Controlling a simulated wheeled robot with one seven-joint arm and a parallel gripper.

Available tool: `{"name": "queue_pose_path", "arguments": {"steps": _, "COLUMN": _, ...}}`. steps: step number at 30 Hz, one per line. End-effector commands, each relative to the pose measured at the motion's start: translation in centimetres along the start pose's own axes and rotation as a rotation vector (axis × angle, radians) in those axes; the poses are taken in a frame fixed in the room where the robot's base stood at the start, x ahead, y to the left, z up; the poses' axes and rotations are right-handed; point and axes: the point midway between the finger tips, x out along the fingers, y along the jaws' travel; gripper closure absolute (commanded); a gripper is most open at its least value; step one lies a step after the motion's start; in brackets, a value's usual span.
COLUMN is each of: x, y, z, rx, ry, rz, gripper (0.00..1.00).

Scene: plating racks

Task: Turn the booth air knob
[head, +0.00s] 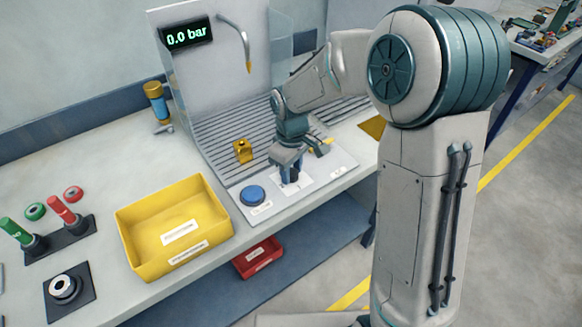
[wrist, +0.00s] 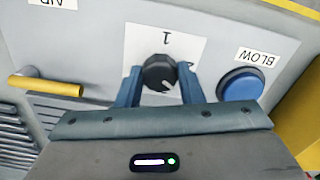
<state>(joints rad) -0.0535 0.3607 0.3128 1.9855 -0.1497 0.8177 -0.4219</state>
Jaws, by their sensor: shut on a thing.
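The booth air knob (wrist: 159,72) is a dark round knob with a pale pointer mark, on a white dial plate (wrist: 190,47) with a "1" and other partly covered numerals. The pointer is toward the lower right in the wrist view. My gripper (wrist: 157,74) is shut on the knob, with one blue-grey finger on each side. In the head view, my gripper (head: 290,176) is lowered over the booth's front panel (head: 318,181) and hides the knob. The booth display (head: 187,36) reads 0.0 bar.
A blue BLOW button (wrist: 241,85) sits beside the knob. A yellow lever handle (wrist: 45,86) is on the other side, near a partly cut-off label. A small yellow block (head: 242,151) stands on the slatted booth floor. A yellow bin (head: 174,226) is left of the booth.

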Motion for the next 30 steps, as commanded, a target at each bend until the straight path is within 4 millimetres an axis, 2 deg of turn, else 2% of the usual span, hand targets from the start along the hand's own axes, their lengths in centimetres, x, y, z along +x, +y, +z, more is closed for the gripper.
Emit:
{"name": "queue_pose_path", "arguments": {"steps": 18, "x": -0.25, "y": -0.09, "z": -0.06, "rx": -0.571, "ry": 0.001, "rz": -0.001, "gripper": 0.89}}
{"name": "queue_pose_path", "arguments": {"steps": 30, "x": -0.16, "y": -0.09, "z": -0.1, "rx": -0.809, "ry": 0.002, "rz": 0.0, "gripper": 0.89}}
